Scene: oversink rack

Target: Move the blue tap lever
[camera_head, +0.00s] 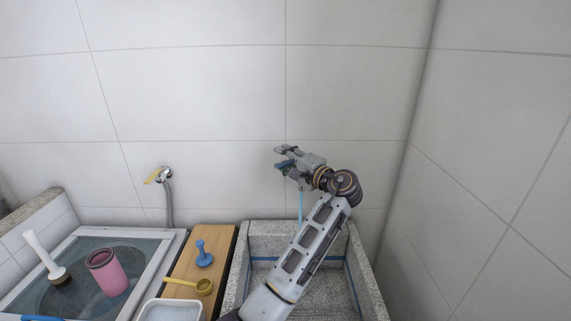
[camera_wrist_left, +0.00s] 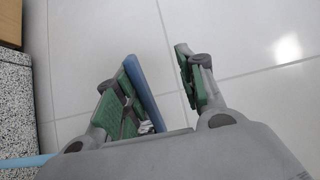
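The blue tap lever (camera_head: 286,163) is on the wall above the stone sink, mostly covered by my left gripper (camera_head: 281,157). In the left wrist view the blue lever (camera_wrist_left: 146,92) lies between the two fingers of my left gripper (camera_wrist_left: 155,68). It is right beside the left-hand finger's green pad, with a clear gap to the other finger. I cannot tell whether it touches that pad. The tap body is hidden behind the gripper. A light blue stream (camera_head: 300,206) runs down below the gripper towards the sink. My right gripper is not in view.
The grey stone sink (camera_head: 373,290) is below my left arm. Left of it is a wooden board (camera_head: 222,245) with a blue stopper-like item (camera_head: 203,254) and a yellow scoop (camera_head: 203,285). A second tap (camera_head: 158,176) and a basin holding a pink cup (camera_head: 107,274) are further left.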

